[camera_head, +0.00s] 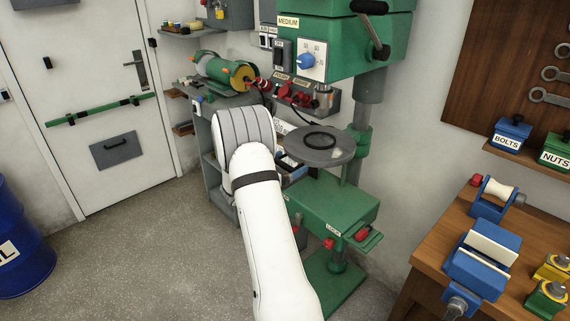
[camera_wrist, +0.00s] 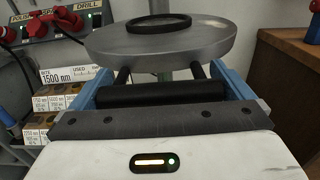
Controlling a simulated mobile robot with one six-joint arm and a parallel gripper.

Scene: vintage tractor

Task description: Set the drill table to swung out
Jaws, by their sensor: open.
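The drill table (camera_head: 330,156) is a round grey disc on the green drill press, with a black ring lying on it. In the wrist view the disc (camera_wrist: 190,48) fills the upper middle, close in front of my gripper (camera_wrist: 168,78). My blue fingers are spread wide at left and right. A black bar (camera_wrist: 160,93) lies between them, with two dark posts running up towards the table's rim; it looks like a handle. I cannot tell if the fingers touch it.
The drill's green column and base stand below the table, with a red-knobbed lock lever (camera_head: 362,235). A red-plugged socket strip (camera_head: 300,95) and a shelf of labelled boxes (camera_wrist: 55,103) are close on the left. A wooden workbench (camera_head: 480,235) stands on the right.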

